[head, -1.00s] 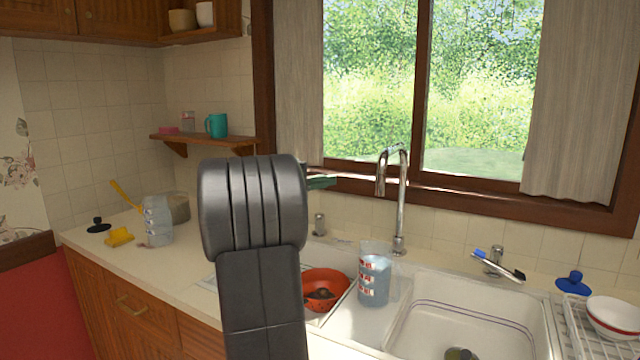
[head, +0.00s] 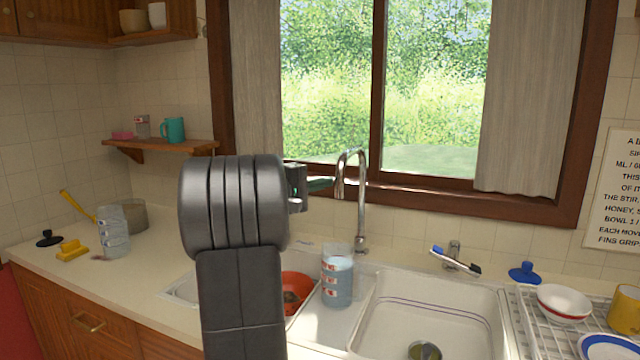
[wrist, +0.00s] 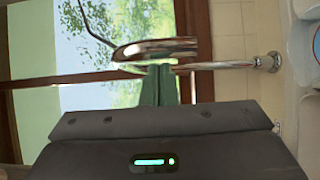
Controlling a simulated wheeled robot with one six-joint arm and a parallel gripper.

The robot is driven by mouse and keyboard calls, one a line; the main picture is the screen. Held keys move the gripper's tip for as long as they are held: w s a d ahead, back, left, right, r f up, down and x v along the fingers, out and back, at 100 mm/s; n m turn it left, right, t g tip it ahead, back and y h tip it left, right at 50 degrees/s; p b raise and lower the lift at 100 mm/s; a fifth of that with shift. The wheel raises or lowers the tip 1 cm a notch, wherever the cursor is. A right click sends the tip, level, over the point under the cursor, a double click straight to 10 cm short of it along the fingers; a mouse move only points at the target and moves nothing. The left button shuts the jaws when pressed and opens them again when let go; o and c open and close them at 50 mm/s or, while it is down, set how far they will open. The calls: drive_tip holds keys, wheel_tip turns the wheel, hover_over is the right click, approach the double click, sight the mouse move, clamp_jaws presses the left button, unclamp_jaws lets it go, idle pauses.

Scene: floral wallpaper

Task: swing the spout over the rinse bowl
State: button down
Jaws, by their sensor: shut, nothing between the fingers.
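The chrome tap has a tall hooked spout (head: 351,158) rising behind the sink, its open end turned down on the left. My gripper (head: 322,185) is just left of that end, its green fingers shut and empty. In the wrist view the fingers (wrist: 157,82) reach up to the spout (wrist: 155,48); whether they touch it I cannot tell. The spout end hangs roughly over the strip between the basins. An orange colander-like bowl (head: 297,288) sits in the smaller left basin (head: 183,288), partly hidden by my arm. The large basin (head: 430,318) is on the right.
A clear jug of bluish liquid (head: 337,280) stands on the strip below the spout. A brush (head: 456,261) lies by a second fitting at the back right. A dish rack (head: 540,335) holds bowls at the right. The window frame (head: 450,185) is close behind the tap.

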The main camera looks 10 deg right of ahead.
drive_tip(key=s+d+n+t+y+b, duration=0.1)
drive_tip(key=s+d+t+b, duration=0.1)
drive_tip(key=d+b, duration=0.5)
drive_tip(key=s+d+n+t+y+b, duration=0.1)
drive_tip(key=s+d+b, duration=0.4)
drive_tip(key=d, duration=0.6)
drive_tip(key=shift+n+t+b, duration=0.5)
drive_tip(key=shift+b, duration=0.7)
drive_tip(key=shift+a+r, duration=0.1)
